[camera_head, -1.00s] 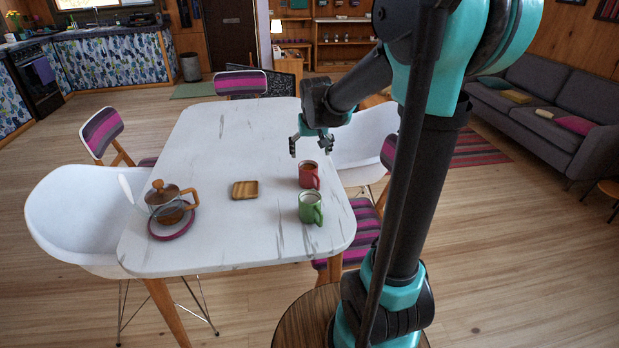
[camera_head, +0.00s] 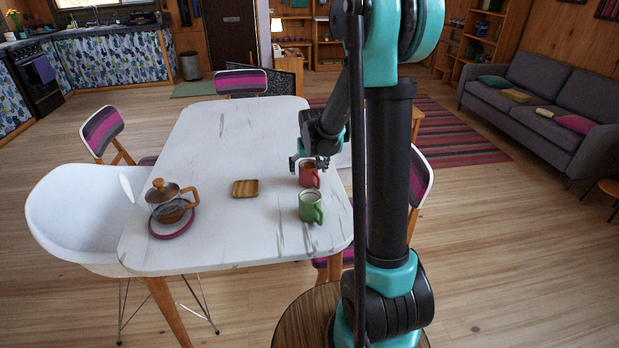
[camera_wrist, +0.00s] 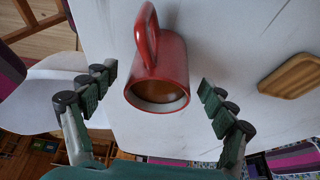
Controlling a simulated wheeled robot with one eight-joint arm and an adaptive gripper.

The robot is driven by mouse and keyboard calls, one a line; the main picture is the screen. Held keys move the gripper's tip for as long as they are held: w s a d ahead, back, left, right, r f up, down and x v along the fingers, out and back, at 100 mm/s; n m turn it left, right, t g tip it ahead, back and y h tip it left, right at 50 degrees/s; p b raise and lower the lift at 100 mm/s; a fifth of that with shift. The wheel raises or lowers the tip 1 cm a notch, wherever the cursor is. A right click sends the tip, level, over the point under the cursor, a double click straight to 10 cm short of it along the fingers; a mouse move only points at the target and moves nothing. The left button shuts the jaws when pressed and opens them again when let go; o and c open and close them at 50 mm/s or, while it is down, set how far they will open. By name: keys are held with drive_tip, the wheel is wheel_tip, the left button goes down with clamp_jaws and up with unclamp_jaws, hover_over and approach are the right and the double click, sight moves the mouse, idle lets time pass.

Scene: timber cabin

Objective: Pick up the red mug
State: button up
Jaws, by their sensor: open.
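The red mug (camera_head: 309,177) stands upright on the white table (camera_head: 215,215), near its right edge in the head view. In the wrist view the red mug (camera_wrist: 158,72) shows its mouth with brown liquid inside and its handle pointing up the picture. My gripper (camera_head: 308,165) is at the mug, partly covering its top in the head view. In the wrist view my gripper (camera_wrist: 156,92) is open, with one finger on each side of the mug and a gap on both sides.
A green mug (camera_head: 311,207) stands just in front of the red mug. A small wooden tray (camera_head: 245,188) lies to the left, also seen in the wrist view (camera_wrist: 291,76). A glass teapot (camera_head: 171,201) sits on a round pink-rimmed mat (camera_head: 173,231) farther left.

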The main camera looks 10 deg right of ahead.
drive_tip(key=shift+w+f, duration=0.25)
drive_tip(key=shift+f, duration=0.35)
drive_tip(key=c, duration=1.6)
drive_tip(key=shift+r, duration=0.15)
drive_tip(key=shift+c, duration=0.2)
wheel_tip(320, 180, up, 20)
drive_tip(key=shift+f, duration=0.2)
idle(0.3)
